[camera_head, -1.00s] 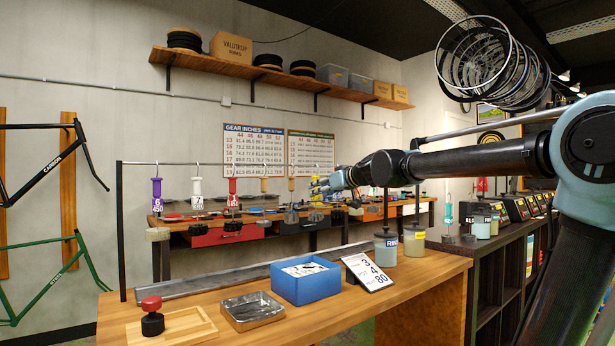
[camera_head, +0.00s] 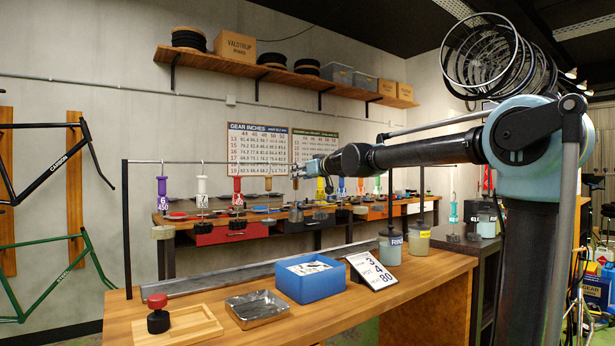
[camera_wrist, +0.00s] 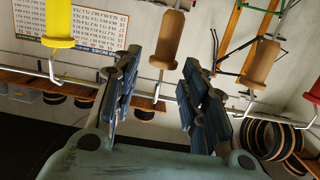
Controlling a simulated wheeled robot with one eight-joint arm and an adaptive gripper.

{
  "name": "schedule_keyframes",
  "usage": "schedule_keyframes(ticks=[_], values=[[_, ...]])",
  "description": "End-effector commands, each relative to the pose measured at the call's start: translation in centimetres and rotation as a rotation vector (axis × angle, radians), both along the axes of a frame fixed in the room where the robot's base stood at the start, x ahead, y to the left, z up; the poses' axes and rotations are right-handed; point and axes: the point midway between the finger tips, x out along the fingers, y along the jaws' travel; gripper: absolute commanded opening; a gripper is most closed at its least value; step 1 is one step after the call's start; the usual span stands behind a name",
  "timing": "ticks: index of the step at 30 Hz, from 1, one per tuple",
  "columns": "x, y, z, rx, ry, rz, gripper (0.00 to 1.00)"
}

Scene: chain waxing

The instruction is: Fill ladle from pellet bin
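My gripper (camera_head: 298,172) is raised at the hanging rail (camera_head: 222,162) in the head view. In the wrist view its two fingers (camera_wrist: 160,62) are apart, with nothing visibly held. A wooden-handled tool (camera_wrist: 167,40) hangs by its hook and shows in the gap between the fingers; I cannot tell how deep it sits between them. A yellow-handled tool (camera_wrist: 60,22) and another wooden-handled one (camera_wrist: 262,62) hang to either side. I cannot tell which is the ladle. A blue bin (camera_head: 310,286) with whitish contents or a label on top, likely the pellet bin, stands on the bench.
The wooden bench (camera_head: 400,300) also carries a metal tray (camera_head: 257,308), a wooden tray (camera_head: 185,325), a black piece with a red knob (camera_head: 158,313), a number card (camera_head: 371,270) and a RINSE jar (camera_head: 391,250). More coloured-handled tools hang along the rail, including a purple one (camera_head: 162,187).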

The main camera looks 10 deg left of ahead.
Motion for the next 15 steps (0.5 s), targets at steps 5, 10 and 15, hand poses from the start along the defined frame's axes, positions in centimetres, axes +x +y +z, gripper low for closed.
schedule_keyframes(ticks=[5,10,15], values=[[1.3,1.6,-0.3,-0.001,-0.001,0.0,0.4],[2.5,3.0,-0.6,0.0,0.0,0.001,0.4],[2.4,2.8,-2.4,-0.001,0.001,0.0,0.4]])
